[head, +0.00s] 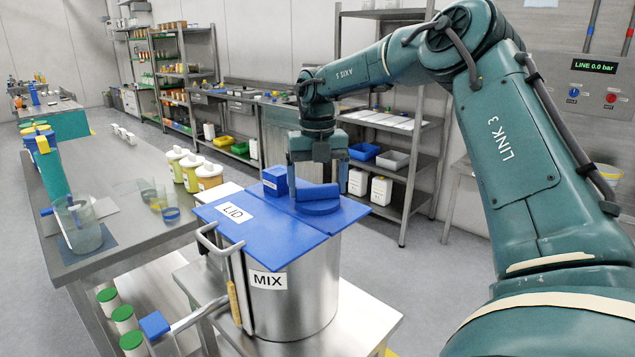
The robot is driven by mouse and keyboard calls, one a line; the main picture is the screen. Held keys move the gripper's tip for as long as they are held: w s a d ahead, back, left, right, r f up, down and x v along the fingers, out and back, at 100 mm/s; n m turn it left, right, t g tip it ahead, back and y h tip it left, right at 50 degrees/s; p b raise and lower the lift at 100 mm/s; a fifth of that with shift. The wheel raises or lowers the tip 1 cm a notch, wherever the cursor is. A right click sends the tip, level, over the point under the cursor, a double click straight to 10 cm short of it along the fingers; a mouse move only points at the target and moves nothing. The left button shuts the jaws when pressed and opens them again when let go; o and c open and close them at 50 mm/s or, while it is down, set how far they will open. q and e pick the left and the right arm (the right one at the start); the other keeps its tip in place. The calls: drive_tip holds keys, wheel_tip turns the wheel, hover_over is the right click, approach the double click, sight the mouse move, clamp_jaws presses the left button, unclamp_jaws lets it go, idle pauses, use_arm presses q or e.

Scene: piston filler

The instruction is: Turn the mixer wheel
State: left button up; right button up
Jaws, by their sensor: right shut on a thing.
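The mixer is a steel pot (310,290) labelled MIX, with a flat blue cover (235,232) marked LID. On the cover sits the blue mixer wheel (318,207), a round disc with a raised bar across it. My right gripper (317,184) points down over the wheel and is shut on its bar, one finger at each end. The exact contact is too small to make out. A blue box (275,181) stands on the cover just left of the wheel. My left gripper is not in view.
The pot stands on a steel table (365,318). A long steel bench (120,225) at left carries a clear beaker (80,225) and yellow tubs (190,172). A shelf rack (425,130) stands behind. Grey floor is free between the pot and the rack.

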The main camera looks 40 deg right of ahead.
sight(317, 186)
idle(0.3)
drive_tip(key=o, duration=0.9)
drive_tip(key=shift+c, duration=0.2)
wheel_tip(317, 186, up, 13)
drive_tip(key=p, duration=0.1)
drive_tip(key=shift+p, duration=0.35)
drive_tip(key=shift+r, duration=0.1)
